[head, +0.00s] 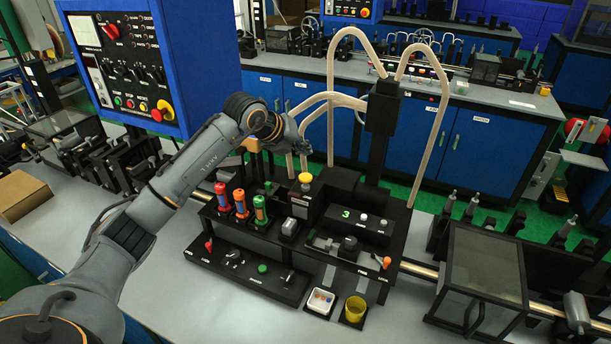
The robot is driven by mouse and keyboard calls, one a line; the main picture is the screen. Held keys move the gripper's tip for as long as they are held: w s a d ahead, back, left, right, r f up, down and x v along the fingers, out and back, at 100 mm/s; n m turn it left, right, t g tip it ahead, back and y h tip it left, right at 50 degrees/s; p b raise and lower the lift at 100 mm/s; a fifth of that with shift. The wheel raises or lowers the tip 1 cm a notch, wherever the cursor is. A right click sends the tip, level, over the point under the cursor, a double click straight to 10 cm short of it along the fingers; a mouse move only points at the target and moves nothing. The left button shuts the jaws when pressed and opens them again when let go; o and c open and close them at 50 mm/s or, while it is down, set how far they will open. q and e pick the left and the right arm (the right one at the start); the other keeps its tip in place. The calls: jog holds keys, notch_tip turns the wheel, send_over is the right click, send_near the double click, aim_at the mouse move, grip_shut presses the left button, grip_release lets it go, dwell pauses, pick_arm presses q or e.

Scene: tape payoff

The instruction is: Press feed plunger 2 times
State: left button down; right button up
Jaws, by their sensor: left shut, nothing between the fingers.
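A yellow-capped plunger (305,178) stands upright on the black tape payoff fixture (340,190), left of its middle; I take it to be the feed plunger. My left arm reaches in from the lower left, and my left gripper (308,150) is just above and behind the yellow cap in the picture. The gripper is small here and looks shut and empty. Whether its fingertips touch the cap cannot be told, but a gap seems to show. A green digit 3 (346,214) shows on the fixture's front. My right gripper is not in view.
Red, orange and green cylinders (240,204) stand left of the plunger. Beige curved tubes (333,90) rise behind it, near my gripper. A blue control box (130,60) hangs at the upper left. A white tray (321,301) and yellow cup (355,309) sit in front.

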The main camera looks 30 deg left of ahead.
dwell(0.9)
pick_arm(q)
notch_tip(320, 180, up, 4)
jog(key=m, duration=1.9)
jog(key=shift+f+h, duration=0.1)
jog(key=shift+h, duration=0.3)
jog(key=b, duration=0.4)
send_over(303, 177)
notch_tip(303, 177, down, 8)
jog(key=shift+r, duration=0.1)
jog(key=shift+w+f+b, duration=0.1)
jog(key=shift+f+b, duration=0.4)
jog(key=shift+b, duration=0.1)
jog(key=shift+f+b, duration=0.45)
jog(key=shift+b, duration=0.1)
